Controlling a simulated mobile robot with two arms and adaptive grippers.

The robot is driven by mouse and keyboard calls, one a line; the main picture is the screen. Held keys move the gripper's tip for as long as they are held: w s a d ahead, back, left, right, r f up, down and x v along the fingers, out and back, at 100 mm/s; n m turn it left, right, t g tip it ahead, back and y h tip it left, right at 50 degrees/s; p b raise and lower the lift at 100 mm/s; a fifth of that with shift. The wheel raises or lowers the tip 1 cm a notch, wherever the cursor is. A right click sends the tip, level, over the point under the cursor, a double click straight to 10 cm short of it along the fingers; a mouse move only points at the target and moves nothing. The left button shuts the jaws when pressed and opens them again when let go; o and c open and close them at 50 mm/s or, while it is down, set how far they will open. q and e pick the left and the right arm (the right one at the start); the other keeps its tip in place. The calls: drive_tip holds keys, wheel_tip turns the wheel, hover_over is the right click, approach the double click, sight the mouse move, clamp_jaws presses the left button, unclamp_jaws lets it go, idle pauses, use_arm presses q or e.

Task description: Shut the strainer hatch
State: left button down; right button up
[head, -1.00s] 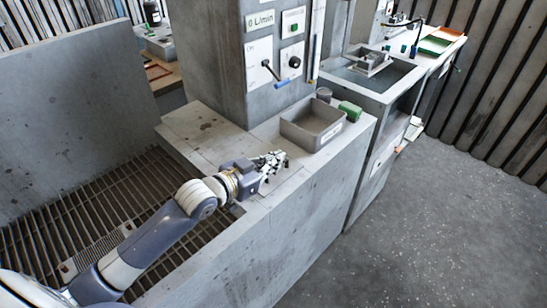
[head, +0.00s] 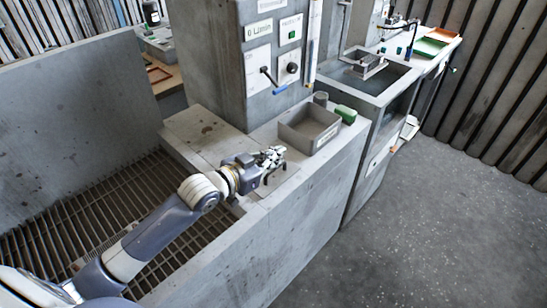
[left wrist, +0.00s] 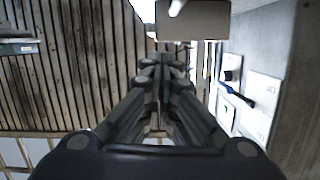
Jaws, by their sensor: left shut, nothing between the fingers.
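My left gripper (head: 275,154) is over the grey concrete ledge, in front of the control column. Its fingers (left wrist: 160,75) are together and empty in the left wrist view. A pale flat plate (head: 284,183) lies on the ledge just below the gripper, with a small dark bent piece beside it, partly hidden by the gripper. I cannot tell surely whether this plate is the strainer hatch, or whether the gripper touches it. My right gripper is not in view.
An open grey bin (head: 310,127) stands on the ledge right of the gripper, with a green block (head: 346,114) behind it. The concrete column (head: 215,70) carries a blue-handled lever (head: 280,90). A floor grating (head: 100,215) lies left. The ledge's left part is clear.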

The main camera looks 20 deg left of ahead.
use_arm(q)
drive_tip(key=b+v, duration=0.2)
drive_tip(key=v, duration=0.8)
drive_tip(key=shift+b, duration=0.35)
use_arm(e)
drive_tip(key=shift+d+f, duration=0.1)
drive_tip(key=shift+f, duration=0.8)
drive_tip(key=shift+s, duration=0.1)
